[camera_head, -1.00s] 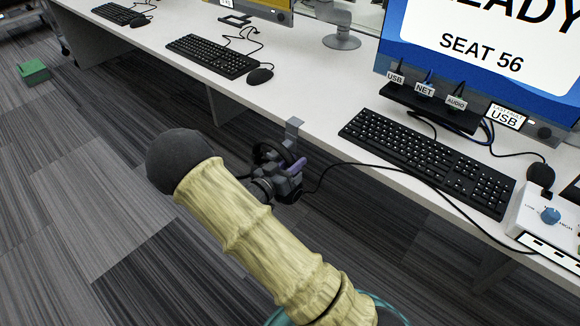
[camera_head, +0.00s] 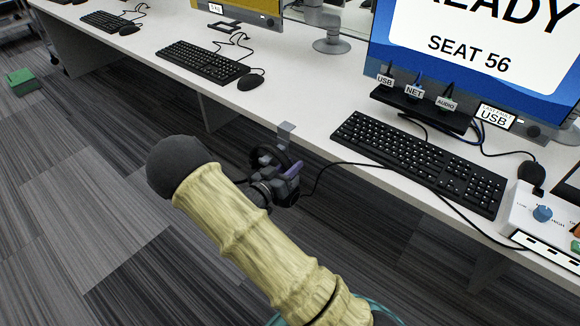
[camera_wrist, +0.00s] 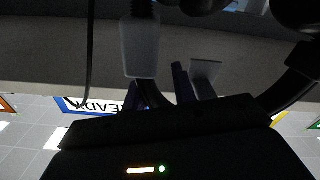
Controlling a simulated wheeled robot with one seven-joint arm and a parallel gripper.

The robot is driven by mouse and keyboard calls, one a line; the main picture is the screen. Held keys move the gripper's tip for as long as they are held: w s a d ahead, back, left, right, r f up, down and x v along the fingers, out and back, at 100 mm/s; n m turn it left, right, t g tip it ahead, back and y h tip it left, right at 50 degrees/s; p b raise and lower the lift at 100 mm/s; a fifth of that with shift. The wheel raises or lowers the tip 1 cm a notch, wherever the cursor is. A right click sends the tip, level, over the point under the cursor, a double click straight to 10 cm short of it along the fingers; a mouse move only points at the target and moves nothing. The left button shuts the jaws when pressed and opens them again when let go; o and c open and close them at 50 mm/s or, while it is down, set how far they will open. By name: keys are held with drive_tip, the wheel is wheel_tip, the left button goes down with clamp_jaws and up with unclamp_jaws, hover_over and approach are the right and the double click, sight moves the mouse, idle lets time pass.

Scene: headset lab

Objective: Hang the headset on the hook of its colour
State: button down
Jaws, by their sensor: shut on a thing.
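The headset (camera_head: 259,156) is dark, with a curved black band; its cups are hard to tell from my gripper. My gripper (camera_head: 287,178) is shut on it just off the desk's front edge, below the top surface. A purple piece (camera_head: 293,168) shows beside the band, and I cannot tell what it belongs to. A grey bracket, seemingly a hook (camera_head: 286,131), sits at the desk edge just above the headset. I cannot tell whether they touch. In the wrist view, dark curved parts and a small pale plate (camera_wrist: 206,73) show close to my gripper.
A white desk (camera_head: 305,105) runs across the view. A black keyboard (camera_head: 418,160), a monitor (camera_head: 465,60) reading SEAT 56 and a control box (camera_head: 535,215) stand on the right. A black cable (camera_head: 345,164) runs from near my gripper over the desk. Carpet lies open at left, with a green box (camera_head: 22,81).

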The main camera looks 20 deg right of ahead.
drive_tip(key=c, duration=1)
unclamp_jaws()
drive_tip(key=shift+c, duration=0.2)
drive_tip(key=p+v, duration=0.2)
drive_tip(key=v, duration=1.5)
drive_tip(key=shift+s+a+p, duration=0.15)
drive_tip(key=shift+p, duration=0.25)
